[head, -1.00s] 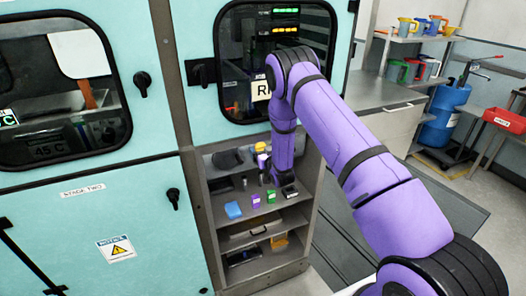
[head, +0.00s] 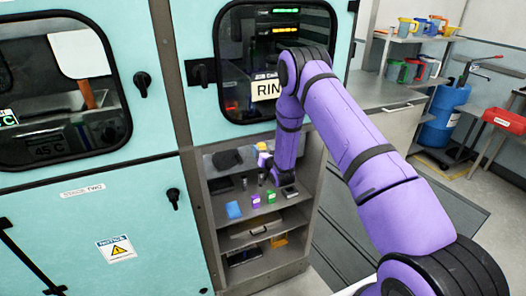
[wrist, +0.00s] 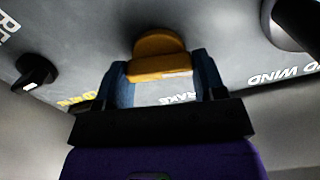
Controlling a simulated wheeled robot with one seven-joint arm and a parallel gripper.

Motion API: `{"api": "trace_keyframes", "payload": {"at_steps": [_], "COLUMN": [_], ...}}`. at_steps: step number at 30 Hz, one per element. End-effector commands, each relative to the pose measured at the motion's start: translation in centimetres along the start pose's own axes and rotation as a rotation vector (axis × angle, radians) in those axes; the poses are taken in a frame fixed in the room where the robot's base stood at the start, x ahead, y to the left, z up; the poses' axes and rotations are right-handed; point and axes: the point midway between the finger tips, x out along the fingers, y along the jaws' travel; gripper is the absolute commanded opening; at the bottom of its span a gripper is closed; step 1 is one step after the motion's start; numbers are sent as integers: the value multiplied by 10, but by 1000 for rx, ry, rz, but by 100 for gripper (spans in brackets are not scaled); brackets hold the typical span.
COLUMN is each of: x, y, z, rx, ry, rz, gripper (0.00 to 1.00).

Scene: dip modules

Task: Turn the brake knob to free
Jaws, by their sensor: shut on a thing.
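The brake knob (wrist: 160,50) is orange-yellow with a rounded top and shows upside down in the wrist view, on a dark panel. Its white label (wrist: 180,98) is partly covered by my gripper. My gripper (wrist: 163,72) has one blue-grey finger on each side of the knob and is shut on it. Which setting the knob points to cannot be told from this view. In the head view my gripper (head: 268,172) is inside the open bay, and the knob's details are too small to read.
A black knob (wrist: 37,74) with a white mark sits left in the wrist view, and a dark rounded part (wrist: 298,22) at upper right.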

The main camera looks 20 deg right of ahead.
Motion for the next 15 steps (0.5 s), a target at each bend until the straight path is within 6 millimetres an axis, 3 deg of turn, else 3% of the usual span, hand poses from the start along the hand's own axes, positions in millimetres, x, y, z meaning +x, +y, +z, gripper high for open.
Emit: {"api": "trace_keyframes", "payload": {"at_steps": [15], "x": [-1], "y": [4], "z": [2], "rx": [490], "ry": [-1], "rz": [3], "gripper": [40]}}
